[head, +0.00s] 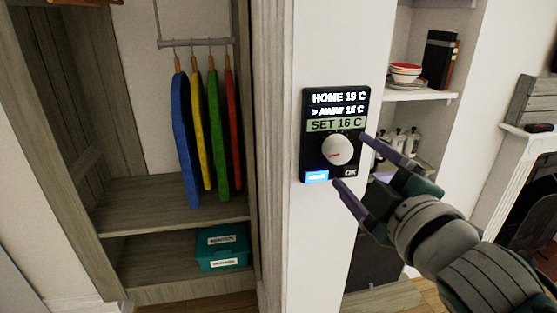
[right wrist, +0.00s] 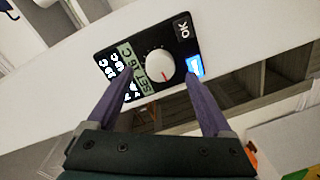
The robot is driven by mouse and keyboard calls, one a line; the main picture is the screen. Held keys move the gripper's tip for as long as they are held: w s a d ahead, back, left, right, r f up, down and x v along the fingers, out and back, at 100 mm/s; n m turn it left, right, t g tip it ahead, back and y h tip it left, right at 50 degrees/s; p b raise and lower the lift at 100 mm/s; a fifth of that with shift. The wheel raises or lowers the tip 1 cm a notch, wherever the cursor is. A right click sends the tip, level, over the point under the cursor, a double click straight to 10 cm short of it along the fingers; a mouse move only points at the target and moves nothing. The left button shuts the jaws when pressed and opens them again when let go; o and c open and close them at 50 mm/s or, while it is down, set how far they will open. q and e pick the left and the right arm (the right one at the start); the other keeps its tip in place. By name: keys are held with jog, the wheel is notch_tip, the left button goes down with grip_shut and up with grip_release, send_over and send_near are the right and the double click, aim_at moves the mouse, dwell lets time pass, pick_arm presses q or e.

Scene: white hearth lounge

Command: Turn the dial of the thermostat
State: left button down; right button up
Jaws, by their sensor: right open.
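The thermostat (head: 312,133) is a black panel on the white wall, with lines reading HOME, AWAY and SET 16 C. A cursor mark stands before the AWAY line. Its round white dial (head: 337,149) has a red mark and sits below the SET line. A blue button and an OK button lie at the bottom corners. My right gripper (head: 354,160) is open in front of the panel, one finger on each side of the dial's lower right. In the right wrist view the dial (right wrist: 158,65) shows beyond and between the open fingertips (right wrist: 161,74). I cannot tell whether they touch it. My left gripper is not in view.
An open wardrobe with colored hanging items (head: 207,130) and a teal box (head: 222,246) stands at left. Shelves with bowls (head: 405,73), books (head: 438,60) and bottles stand behind my right gripper. A white fireplace is at far right.

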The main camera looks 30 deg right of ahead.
jog(key=b+v, duration=0.1)
jog(key=v, duration=0.5)
jog(key=shift+s, duration=0.3)
jog(key=shift+a, duration=0.1)
jog(key=s+a+f+m+g+y, duration=0.2)
jog(key=s+a+f+m+g, duration=0.2)
jog(key=s+g, duration=0.35)
jog(key=s+a+f+m+g+y, duration=0.2)
jog(key=s+a+f+m+g, duration=0.3)
jog(key=s, duration=0.4)
notch_tip(320, 180, up, 18)
jog(key=d+n+p, duration=0.1)
jog(key=p, duration=1.6)
jog(key=shift+g+p, duration=0.3)
jog(key=shift+g, duration=0.15)
